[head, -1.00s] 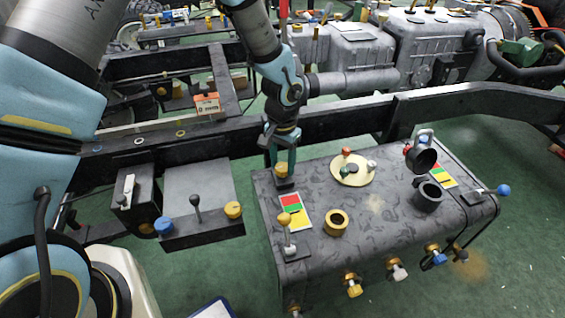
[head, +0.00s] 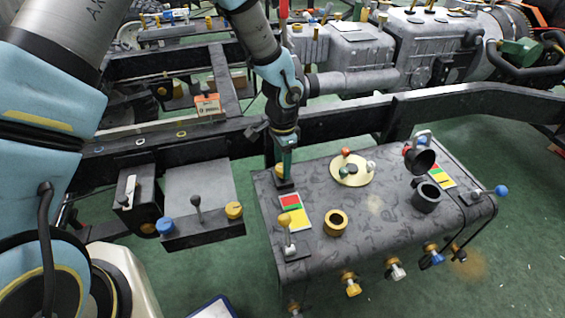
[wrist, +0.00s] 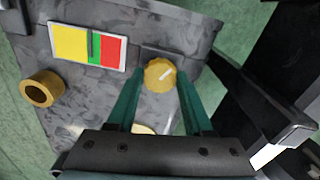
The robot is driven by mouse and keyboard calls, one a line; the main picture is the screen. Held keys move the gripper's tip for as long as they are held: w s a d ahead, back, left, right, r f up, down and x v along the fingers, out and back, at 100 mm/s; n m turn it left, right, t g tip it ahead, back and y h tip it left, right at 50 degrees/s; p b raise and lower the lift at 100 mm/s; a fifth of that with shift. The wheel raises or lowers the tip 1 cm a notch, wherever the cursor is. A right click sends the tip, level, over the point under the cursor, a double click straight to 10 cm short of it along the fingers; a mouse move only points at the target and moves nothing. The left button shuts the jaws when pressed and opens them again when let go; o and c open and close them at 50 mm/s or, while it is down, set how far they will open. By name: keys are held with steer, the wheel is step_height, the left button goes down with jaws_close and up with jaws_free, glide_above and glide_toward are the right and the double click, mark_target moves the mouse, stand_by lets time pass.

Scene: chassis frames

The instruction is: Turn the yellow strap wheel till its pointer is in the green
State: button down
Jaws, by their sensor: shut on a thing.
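The yellow strap wheel (wrist: 159,73) is a small ribbed knob with a white line, standing near a corner of the grey tank. My gripper (wrist: 162,76) is shut on it, one green finger on each side. In the head view my gripper (head: 284,168) comes down from above and hides most of the wheel. The gauge card (wrist: 68,44) beside it has yellow, narrow green and red fields; it also shows in the head view (head: 296,219). A dark pointer (wrist: 95,44) lies over or at the edge of the green; I cannot tell exactly.
A brass ring (wrist: 41,89) stands on the tank near the card. A black frame rail (head: 350,123) runs close behind my gripper.

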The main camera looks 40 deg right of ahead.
stand_by(0.3)
steer(key=shift+c, duration=1.5)
jaws_free()
step_height(320, 180, up, 11)
steer(key=shift+b, duration=0.4)
